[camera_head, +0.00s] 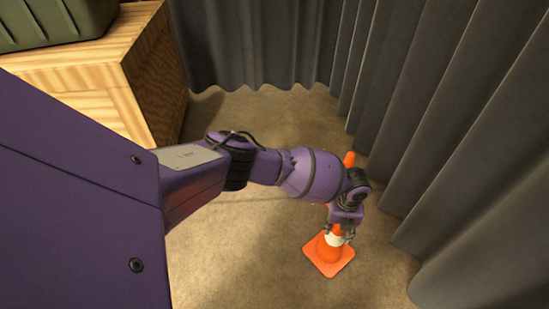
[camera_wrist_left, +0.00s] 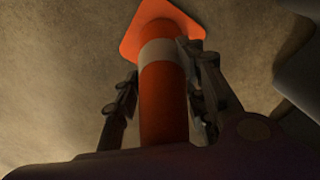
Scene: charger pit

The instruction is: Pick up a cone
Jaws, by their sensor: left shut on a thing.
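An orange traffic cone with a white band and a square base (camera_head: 328,256) is at the lower middle right of the head view, over the carpet. My left gripper (camera_head: 345,228) is shut on the cone's body around the white band. The cone's orange tip shows above the wrist, and the part between is hidden by the gripper. In the left wrist view the cone (camera_wrist_left: 163,95) runs up the middle between the two fingers (camera_wrist_left: 160,85), with its base at the top. I cannot tell whether the base touches the floor. My right gripper is not in view.
Grey curtains (camera_head: 455,120) hang along the back and right, close beside the cone and my left wrist. A wooden crate (camera_head: 150,80) with a dark green case (camera_head: 50,22) on it stands at the upper left. Carpet (camera_head: 240,250) is clear left of the cone.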

